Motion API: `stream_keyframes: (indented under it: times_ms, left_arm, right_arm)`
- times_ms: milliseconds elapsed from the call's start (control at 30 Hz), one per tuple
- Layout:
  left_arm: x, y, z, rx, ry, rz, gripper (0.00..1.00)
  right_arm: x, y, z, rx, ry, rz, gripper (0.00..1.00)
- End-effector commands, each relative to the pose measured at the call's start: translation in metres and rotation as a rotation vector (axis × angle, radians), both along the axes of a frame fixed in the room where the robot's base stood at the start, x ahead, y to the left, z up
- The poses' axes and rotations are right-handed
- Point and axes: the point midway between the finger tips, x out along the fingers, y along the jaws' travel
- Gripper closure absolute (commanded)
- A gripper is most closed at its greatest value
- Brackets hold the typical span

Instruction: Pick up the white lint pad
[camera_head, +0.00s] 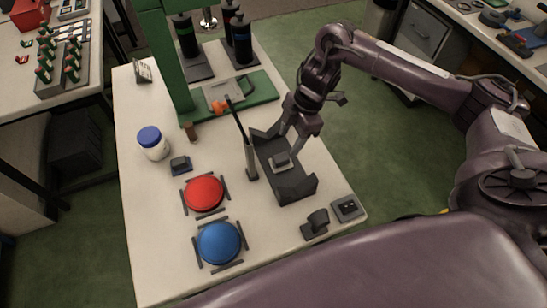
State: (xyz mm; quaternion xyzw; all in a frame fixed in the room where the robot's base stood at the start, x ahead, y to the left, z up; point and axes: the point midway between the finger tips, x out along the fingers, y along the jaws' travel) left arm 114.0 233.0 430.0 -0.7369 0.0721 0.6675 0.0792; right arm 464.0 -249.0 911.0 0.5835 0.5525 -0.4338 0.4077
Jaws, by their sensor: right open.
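A small pale grey-white pad (281,160), which looks like the white lint pad, sits in the long dark tray (298,189) right of the table's middle. My right gripper (290,141) points down just above the pad's far side, with its fingers apart and nothing seen between them. I cannot tell whether a fingertip touches the pad. My left gripper is not in view.
A slim upright tool (250,160) stands close left of the tray. Red (204,194) and blue (219,242) round discs, a blue-lidded white jar (152,143) and a green press frame (169,60) share the white table (150,210). Small dark blocks lie at the near right corner.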

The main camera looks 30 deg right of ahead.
Motion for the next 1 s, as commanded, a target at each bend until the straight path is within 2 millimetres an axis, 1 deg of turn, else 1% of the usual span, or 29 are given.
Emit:
stream_keyframes:
  times_ms: [33, 100, 233, 367, 400, 500, 600, 800, 1000]
  left_arm:
    - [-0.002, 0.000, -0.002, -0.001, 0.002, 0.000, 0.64]
    - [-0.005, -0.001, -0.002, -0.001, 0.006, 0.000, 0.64]
    - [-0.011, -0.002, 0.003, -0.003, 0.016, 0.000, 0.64]
    - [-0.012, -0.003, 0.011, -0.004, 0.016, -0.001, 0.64]
    - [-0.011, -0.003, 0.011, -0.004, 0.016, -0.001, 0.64]
    - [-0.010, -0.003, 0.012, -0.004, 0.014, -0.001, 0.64]
    - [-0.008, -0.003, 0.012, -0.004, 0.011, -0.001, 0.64]
    - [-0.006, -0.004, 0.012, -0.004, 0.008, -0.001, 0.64]
    - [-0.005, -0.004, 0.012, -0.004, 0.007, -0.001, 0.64]
  right_arm:
    - [-0.001, 0.003, -0.007, 0.002, 0.004, 0.001, 0.47]
    - [-0.001, 0.005, -0.015, 0.002, 0.004, 0.000, 0.47]
    - [-0.001, 0.011, -0.026, 0.003, 0.003, 0.001, 0.47]
    - [-0.003, 0.019, -0.044, 0.003, 0.004, 0.000, 0.47]
    - [-0.003, 0.020, -0.051, 0.004, 0.002, 0.000, 0.47]
    - [-0.002, 0.023, -0.062, 0.004, 0.000, -0.002, 0.47]
    - [-0.002, 0.025, -0.067, 0.004, 0.000, 0.000, 0.47]
    - [-0.002, 0.024, -0.068, 0.004, -0.001, 0.000, 0.47]
    - [-0.002, 0.024, -0.067, 0.004, -0.001, 0.000, 0.73]
